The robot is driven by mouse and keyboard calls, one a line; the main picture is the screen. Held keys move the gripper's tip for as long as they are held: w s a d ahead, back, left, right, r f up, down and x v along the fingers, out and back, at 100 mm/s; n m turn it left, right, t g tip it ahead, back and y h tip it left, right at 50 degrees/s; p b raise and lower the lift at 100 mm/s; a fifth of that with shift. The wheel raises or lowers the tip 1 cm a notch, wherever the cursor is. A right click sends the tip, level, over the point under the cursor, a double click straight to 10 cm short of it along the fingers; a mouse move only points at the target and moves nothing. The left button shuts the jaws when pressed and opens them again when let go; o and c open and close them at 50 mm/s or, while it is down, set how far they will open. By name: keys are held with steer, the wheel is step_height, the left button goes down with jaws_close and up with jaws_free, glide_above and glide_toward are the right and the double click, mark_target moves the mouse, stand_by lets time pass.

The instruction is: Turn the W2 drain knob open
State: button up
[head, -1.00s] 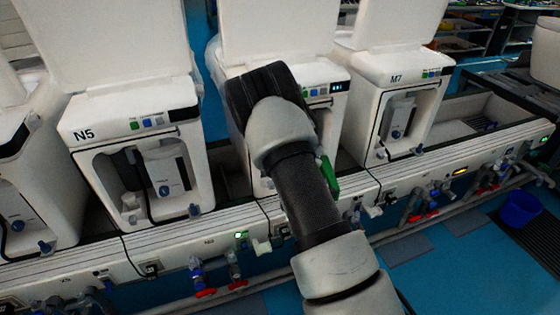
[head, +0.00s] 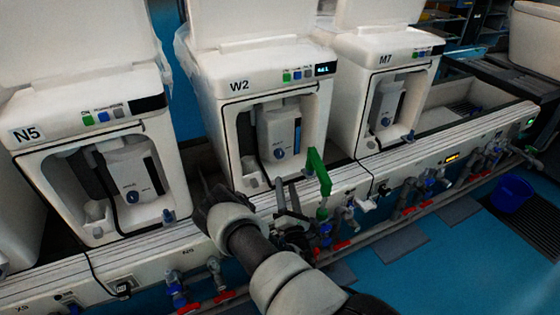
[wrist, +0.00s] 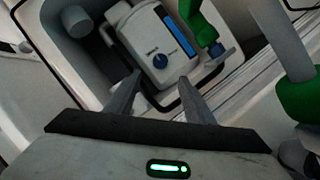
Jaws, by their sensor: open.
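The W2 unit (head: 240,86) stands in the middle of the head view with its front cavity open. A box inside it carries a round blue knob (head: 279,153), also seen in the wrist view (wrist: 160,61). A second blue knob (head: 307,172) sits at the cavity's lower right lip, and shows beside a green part in the wrist view (wrist: 216,49). I cannot read which is labelled drain. My gripper (wrist: 161,78) is open and empty. Its fingers point toward the box, with the round knob between and beyond the tips, apparently untouched.
A green bent pipe or handle (head: 320,182) rises close to the right of my gripper. N5 (head: 80,130) stands left and M7 (head: 385,75) right. A white rail (head: 350,182) and valves with red handles (head: 340,246) run below the units.

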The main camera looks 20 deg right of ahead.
mark_target(280, 156)
steer(key=b+x, duration=0.2)
steer(key=x, duration=1)
steer(key=shift+w+d, duration=0.1)
steer(key=shift+w, duration=0.1)
steer(key=c, duration=1)
